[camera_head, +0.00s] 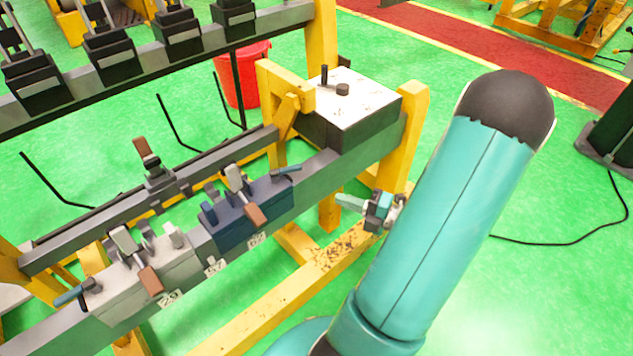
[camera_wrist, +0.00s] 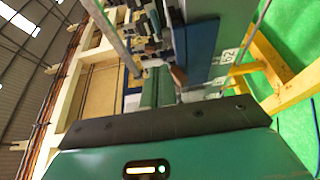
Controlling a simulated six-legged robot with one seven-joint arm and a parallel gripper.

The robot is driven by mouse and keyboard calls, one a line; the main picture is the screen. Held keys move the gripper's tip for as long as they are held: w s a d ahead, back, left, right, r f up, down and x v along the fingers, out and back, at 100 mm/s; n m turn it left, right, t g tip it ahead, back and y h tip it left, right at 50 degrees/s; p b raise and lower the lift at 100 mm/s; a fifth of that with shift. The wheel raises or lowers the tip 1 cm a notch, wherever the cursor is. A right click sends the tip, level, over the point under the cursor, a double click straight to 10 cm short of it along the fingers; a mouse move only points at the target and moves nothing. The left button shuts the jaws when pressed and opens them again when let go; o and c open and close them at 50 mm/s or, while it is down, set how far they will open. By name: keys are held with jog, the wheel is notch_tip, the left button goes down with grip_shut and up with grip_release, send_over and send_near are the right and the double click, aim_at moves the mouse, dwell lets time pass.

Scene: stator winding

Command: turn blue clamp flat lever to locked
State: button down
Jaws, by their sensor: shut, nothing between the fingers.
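The blue clamp (camera_head: 250,208) is a dark blue block on the grey rail, in the middle of the head view. A thin blue-grey lever (camera_head: 286,170) sticks out to the right from its right end. A light grey flat piece (camera_head: 233,178) stands tilted on top, and a brown paddle (camera_head: 256,215) hangs over the front. I cannot tell which is the flat lever. The blue clamp's side (camera_wrist: 201,48) and brown paddle (camera_wrist: 179,76) also show in the wrist view. My gripper (camera_head: 342,200) is shut and empty, right of the clamp and apart from it.
A grey clamp (camera_head: 130,285) with similar levers sits to the left on the same rail. A white-topped box (camera_head: 345,105) stands behind at the rail's right end. Yellow frame posts (camera_head: 405,135) rise close to my arm.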

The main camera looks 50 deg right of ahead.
send_near(292, 172)
jog(key=w+a, duration=0.3)
jog(key=a, duration=0.1)
jog(key=shift+w+d+r, duration=0.1)
jog(key=shift+w+d, duration=0.95)
jog(key=shift+w, duration=0.25)
jog(key=shift+w+d+y, duration=0.1)
jog(key=shift+y, duration=0.2)
jog(key=w+d+n+g+y, duration=0.1)
jog(key=n+y, duration=0.1)
jog(key=w+d+n+g+y, duration=0.1)
jog(key=y, duration=0.1)
jog(key=shift+w+d+n+g+y, duration=0.1)
jog(key=shift+w+n+g+y, duration=0.05)
jog(key=shift+n+g+y, duration=0.2)
